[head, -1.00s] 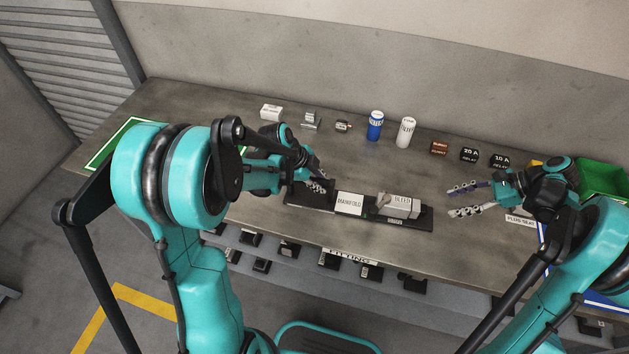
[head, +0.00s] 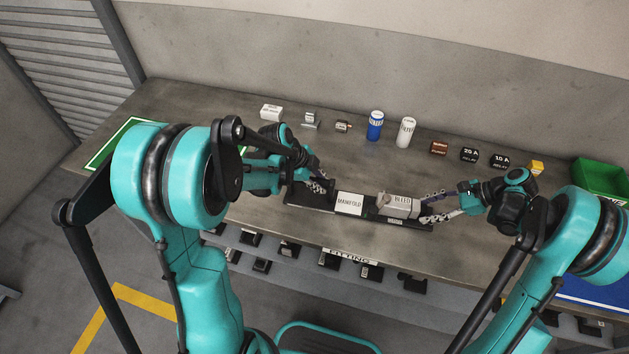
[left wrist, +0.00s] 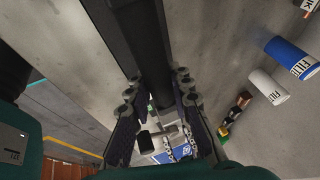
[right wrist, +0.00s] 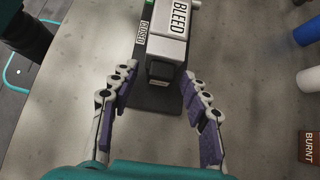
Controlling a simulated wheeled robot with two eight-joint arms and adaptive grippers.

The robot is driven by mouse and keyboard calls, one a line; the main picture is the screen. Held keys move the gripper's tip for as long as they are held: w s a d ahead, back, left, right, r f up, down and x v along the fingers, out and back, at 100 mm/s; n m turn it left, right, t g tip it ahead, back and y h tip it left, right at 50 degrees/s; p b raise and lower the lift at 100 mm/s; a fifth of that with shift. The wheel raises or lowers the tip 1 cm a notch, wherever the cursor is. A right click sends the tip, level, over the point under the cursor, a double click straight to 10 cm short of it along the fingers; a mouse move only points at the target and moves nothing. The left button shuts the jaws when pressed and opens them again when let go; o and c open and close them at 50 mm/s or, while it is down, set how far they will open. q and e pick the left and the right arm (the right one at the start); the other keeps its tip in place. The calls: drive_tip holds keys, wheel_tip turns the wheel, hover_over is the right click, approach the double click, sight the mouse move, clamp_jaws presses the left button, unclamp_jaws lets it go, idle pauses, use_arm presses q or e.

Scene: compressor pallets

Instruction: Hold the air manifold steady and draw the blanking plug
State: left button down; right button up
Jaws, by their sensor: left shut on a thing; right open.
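The air manifold (head: 350,203) is a dark bar assembly with a white MANIFOLD label, on a dark base along the bench's front. A grey block marked BLEED (head: 399,205) with a small lever sits towards its right end. My left gripper (head: 317,186) is shut on the manifold's left part; the left wrist view shows its fingers either side of a dark bar (left wrist: 148,55). A black plug-like end (right wrist: 160,74) projects from the BLEED block in the right wrist view. My right gripper (right wrist: 158,80) is open, with its fingers either side of that end.
Behind the manifold stand a blue filter (head: 375,126), a white filter (head: 406,132), a brown box (head: 439,148) and black relay boxes (head: 470,154). A green bin (head: 600,178) is at the far right.

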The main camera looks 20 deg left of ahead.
drive_tip(key=shift+c, duration=0.4)
idle(0.5)
clamp_jaws()
drive_tip(key=shift+d, duration=0.15)
drive_tip(key=shift+w+d, duration=0.15)
drive_tip(key=shift+d, duration=1.3)
drive_tip(key=shift+w+d, duration=0.1)
drive_tip(key=shift+d, duration=1.3)
